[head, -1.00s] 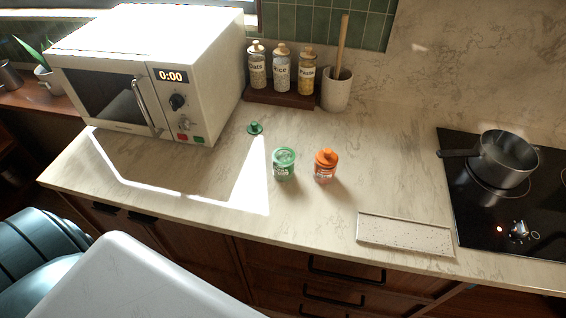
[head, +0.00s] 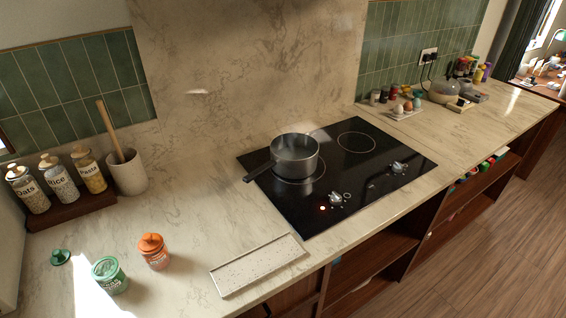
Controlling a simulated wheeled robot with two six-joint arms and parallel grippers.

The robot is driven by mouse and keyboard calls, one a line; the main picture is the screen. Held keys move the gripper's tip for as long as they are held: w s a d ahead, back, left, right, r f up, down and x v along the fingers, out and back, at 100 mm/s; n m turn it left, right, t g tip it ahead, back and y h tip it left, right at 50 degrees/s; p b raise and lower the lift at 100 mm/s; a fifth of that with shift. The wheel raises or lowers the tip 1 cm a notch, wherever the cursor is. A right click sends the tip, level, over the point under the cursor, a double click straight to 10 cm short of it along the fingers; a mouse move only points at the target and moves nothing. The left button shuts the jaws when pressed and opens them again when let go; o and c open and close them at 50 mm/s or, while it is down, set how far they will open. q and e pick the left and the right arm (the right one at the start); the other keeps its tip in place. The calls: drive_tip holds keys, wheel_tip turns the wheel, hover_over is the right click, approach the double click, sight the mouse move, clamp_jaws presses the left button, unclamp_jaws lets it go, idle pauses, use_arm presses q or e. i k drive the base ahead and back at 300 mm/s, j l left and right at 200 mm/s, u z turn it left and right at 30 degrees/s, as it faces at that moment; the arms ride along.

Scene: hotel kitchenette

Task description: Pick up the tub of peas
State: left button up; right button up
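No tub that I can read as peas is in view. A green tub (head: 110,277) stands on the counter at the lower left of the head view. Its top looks open, and its label is too small to read surely. A small green knobbed lid (head: 60,257) lies on the counter to its left. An orange-lidded jar (head: 153,252) stands upright just right of the green tub, apart from it. Neither of my grippers is in view.
A speckled tray (head: 257,265) lies near the counter's front edge. A pot (head: 294,157) sits on the black hob (head: 390,185), its handle pointing left. Storage jars (head: 62,184) and a utensil crock (head: 127,175) stand at left. Eggs and small jars (head: 395,97) stand beyond the hob.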

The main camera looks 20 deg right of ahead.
sight(107, 271)
drive_tip(key=k+j, duration=0.15)
drive_tip(key=j, duration=0.25)
drive_tip(key=k+j, duration=0.15)
drive_tip(key=j, duration=0.2)
drive_tip(key=k+j+z, duration=0.1)
drive_tip(key=j, duration=0.3)
